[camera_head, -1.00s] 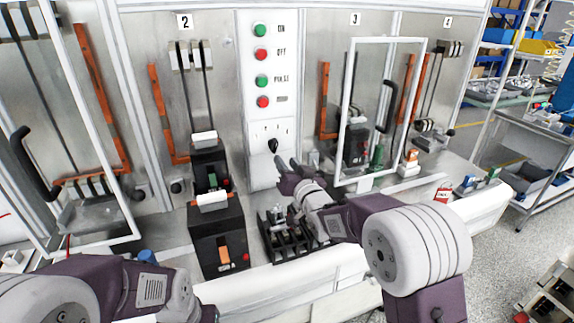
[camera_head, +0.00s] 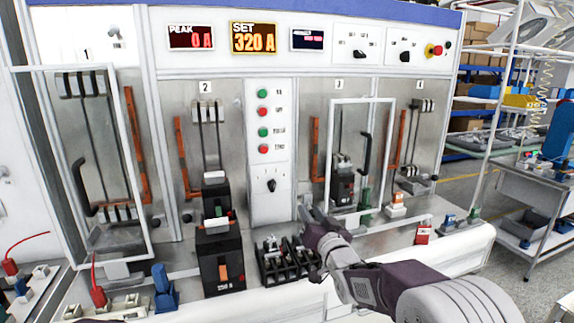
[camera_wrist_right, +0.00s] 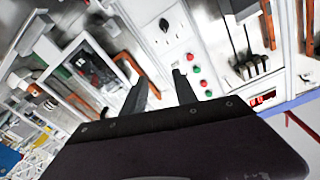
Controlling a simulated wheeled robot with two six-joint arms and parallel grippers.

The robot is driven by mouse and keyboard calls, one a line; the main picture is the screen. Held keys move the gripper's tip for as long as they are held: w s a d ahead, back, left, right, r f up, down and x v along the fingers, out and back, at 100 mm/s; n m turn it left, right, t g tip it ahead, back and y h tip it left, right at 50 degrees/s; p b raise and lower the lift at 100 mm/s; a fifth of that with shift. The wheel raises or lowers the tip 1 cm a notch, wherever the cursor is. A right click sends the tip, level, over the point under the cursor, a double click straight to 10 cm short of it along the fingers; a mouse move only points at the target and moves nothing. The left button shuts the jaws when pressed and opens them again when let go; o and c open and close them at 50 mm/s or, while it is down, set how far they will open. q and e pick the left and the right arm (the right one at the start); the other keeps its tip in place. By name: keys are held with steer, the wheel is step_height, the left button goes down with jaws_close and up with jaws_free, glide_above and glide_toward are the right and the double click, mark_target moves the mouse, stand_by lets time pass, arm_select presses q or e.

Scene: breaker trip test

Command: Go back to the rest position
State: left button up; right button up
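My right gripper (camera_head: 312,212) is in front of the test bench, just right of the black rack (camera_head: 285,262) and below the knob on the control column (camera_head: 270,172). In the right wrist view my right gripper (camera_wrist_right: 160,85) has its two dark fingers spread apart with nothing between them. My left gripper is not in view; only a small dark bit of my left arm may show at the bottom edge of the head view.
A black breaker marked 250 A (camera_head: 222,262) stands at bay 2. Framed clear doors stand ahead at bay 1 (camera_head: 137,150) and bay 3 (camera_head: 331,150). Red and blue clamps (camera_head: 165,287) lie at the front left. A shelf cart (camera_head: 540,190) stands at the right.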

steer(key=s+d+f+m+g+h+p, duration=0.15)
steer(key=s+d+f+g+h, duration=0.25)
steer(key=s+d+f+g, duration=0.75)
steer(key=s+f+g, duration=0.1)
steer(key=s+f, duration=0.3)
steer(key=s, duration=0.3)
steer(key=s+f+n+g, duration=0.1)
steer(key=s+f+g, duration=0.1)
steer(key=s+f, duration=0.3)
steer(key=s+f+n+g, duration=0.1)
steer(key=s+f, duration=0.3)
steer(key=s, duration=0.6)
steer(key=shift+s+a+f+g+p, duration=0.2)
steer(key=shift+a+g+p, duration=0.1)
steer(key=shift+g, duration=0.35)
